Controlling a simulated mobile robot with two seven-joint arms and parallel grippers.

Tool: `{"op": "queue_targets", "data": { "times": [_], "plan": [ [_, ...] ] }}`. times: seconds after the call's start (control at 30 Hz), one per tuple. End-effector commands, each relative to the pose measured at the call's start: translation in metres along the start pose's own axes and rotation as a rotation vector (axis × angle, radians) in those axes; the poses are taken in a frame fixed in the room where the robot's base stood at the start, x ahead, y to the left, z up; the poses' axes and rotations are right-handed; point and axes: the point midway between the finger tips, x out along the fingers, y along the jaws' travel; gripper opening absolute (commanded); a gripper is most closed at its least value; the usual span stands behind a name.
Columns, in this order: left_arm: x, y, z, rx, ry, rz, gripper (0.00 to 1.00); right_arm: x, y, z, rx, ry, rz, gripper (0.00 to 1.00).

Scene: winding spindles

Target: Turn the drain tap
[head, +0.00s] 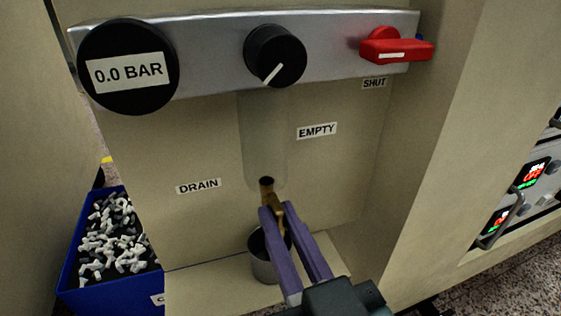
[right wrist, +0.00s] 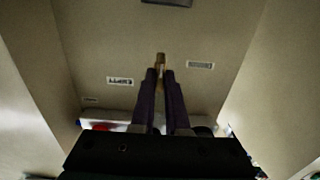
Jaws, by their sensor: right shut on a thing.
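The drain tap (head: 267,188) is a small brass piece under the clear cylinder (head: 263,130), right of the DRAIN label (head: 198,186). My right gripper (head: 274,211), with purple fingers, reaches up from the lower right and is shut on the tap. The fingers hide part of the tap. In the right wrist view the brass tap (right wrist: 160,60) shows between and just beyond the fingertips (right wrist: 160,74). My left gripper is not in view.
A metal cup (head: 261,262) stands below the tap, partly behind my fingers. Above are a 0.0 BAR gauge (head: 128,68), a black knob (head: 275,56) and a red handle (head: 396,46) by a SHUT label. A blue bin (head: 76,262) of white pieces is at left.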

Motion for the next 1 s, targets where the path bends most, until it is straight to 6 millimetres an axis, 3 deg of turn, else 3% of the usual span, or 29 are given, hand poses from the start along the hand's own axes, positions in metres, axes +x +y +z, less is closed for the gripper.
{"op": "queue_targets", "data": {
  "times": [0.47, 1.0],
  "plan": [
    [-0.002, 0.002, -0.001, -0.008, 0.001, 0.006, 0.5, 0.0, 0.0, 0.0, 0.068, 0.0, 0.001, 0.0],
    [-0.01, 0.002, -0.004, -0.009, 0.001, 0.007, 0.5, 0.0, 0.002, 0.001, 0.515, -0.003, 0.0, 0.0]
  ]
}}
